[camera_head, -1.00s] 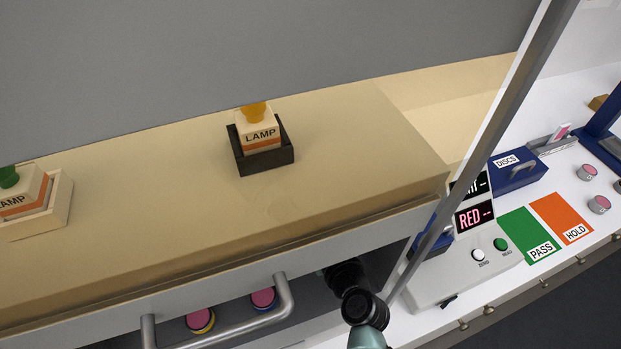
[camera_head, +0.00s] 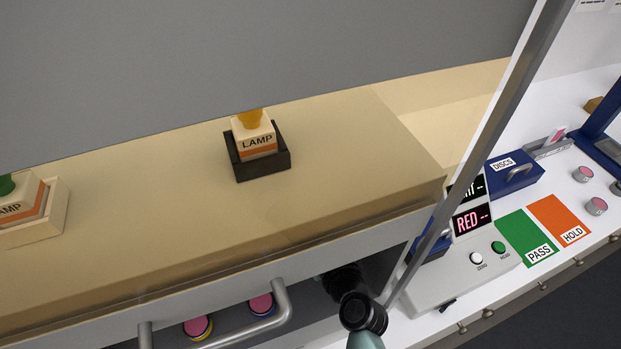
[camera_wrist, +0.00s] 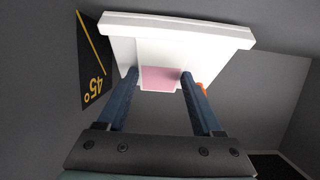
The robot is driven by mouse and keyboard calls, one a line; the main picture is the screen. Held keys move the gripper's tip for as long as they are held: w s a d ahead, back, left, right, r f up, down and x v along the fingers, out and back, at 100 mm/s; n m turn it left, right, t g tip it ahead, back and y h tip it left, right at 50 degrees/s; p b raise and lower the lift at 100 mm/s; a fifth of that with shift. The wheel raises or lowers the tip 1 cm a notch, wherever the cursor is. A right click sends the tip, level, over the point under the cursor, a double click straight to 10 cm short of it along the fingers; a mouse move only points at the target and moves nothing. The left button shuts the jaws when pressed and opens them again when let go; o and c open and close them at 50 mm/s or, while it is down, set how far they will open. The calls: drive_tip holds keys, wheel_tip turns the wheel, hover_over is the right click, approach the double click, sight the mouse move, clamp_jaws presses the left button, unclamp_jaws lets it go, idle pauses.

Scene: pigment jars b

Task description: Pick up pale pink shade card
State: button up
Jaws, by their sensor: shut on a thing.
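In the wrist view a card with a pale pink patch (camera_wrist: 160,78) and a white part above it sits between the two blue fingers of my gripper (camera_wrist: 159,76). The fingers are shut on it, one at each side edge. Behind it is a larger white block (camera_wrist: 215,50) with a wide top edge; I cannot tell whether the card still touches it. In the head view my gripper and this card are hidden below the bench edge, and only a part of my arm shows.
A dark panel marked 45° (camera_wrist: 93,70) stands left in the wrist view. In the head view, a rail handle (camera_head: 283,305) and pink-topped jars (camera_head: 198,327) are near my arm. A lamp block (camera_head: 256,140) stands above. A pink card (camera_head: 557,134) stands in a grey holder at right.

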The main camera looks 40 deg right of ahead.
drive_tip(key=shift+r, duration=0.1)
drive_tip(key=shift+a+r, duration=0.15)
drive_tip(key=r, duration=0.4)
drive_tip(key=a+r+b, duration=0.1)
drive_tip(key=r, duration=0.1)
drive_tip(key=shift+w+r, duration=0.15)
drive_tip(key=shift+r, duration=0.1)
drive_tip(key=w+a+b, duration=0.2)
drive_tip(key=a, duration=0.7)
drive_tip(key=w+a+b, duration=0.2)
drive_tip(key=a, duration=0.7)
drive_tip(key=shift+w, duration=0.35)
